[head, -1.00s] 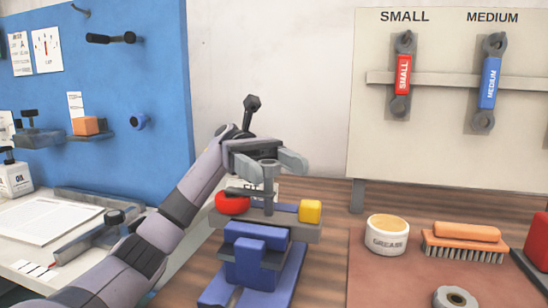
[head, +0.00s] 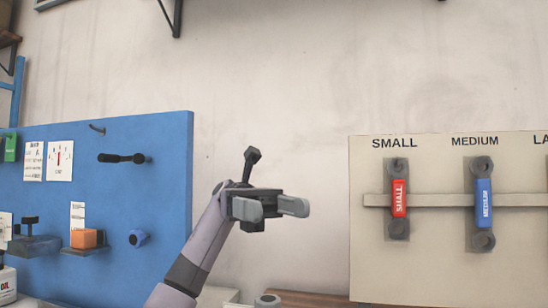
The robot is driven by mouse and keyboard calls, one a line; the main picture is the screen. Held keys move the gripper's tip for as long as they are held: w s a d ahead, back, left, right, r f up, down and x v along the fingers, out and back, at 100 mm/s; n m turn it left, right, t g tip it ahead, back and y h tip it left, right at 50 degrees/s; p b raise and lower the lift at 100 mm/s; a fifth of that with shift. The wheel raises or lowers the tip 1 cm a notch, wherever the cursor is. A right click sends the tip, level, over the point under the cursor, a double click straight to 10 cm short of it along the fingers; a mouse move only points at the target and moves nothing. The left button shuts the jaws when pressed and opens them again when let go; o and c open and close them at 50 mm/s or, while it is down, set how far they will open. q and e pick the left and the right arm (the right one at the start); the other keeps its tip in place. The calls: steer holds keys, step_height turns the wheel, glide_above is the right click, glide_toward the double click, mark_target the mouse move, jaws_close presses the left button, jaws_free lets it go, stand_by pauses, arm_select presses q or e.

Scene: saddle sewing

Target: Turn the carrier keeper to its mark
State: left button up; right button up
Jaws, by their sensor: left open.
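My left gripper (head: 271,207) is raised in front of the pale wall, with its two grey fingers apart and nothing between them. The grey top of a post (head: 267,300) shows at the bottom edge, below the gripper and apart from it. The rest of the blue fixture under that post is out of view. I cannot make out the carrier keeper or its mark for certain. My right gripper is not in view.
On the right, a panel holds a red small wrench (head: 399,198) and a blue medium wrench (head: 484,205). The wall between is clear.

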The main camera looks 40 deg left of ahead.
arm_select(q)
step_height(320, 180, up, 6)
steer(key=shift+p, duration=0.7)
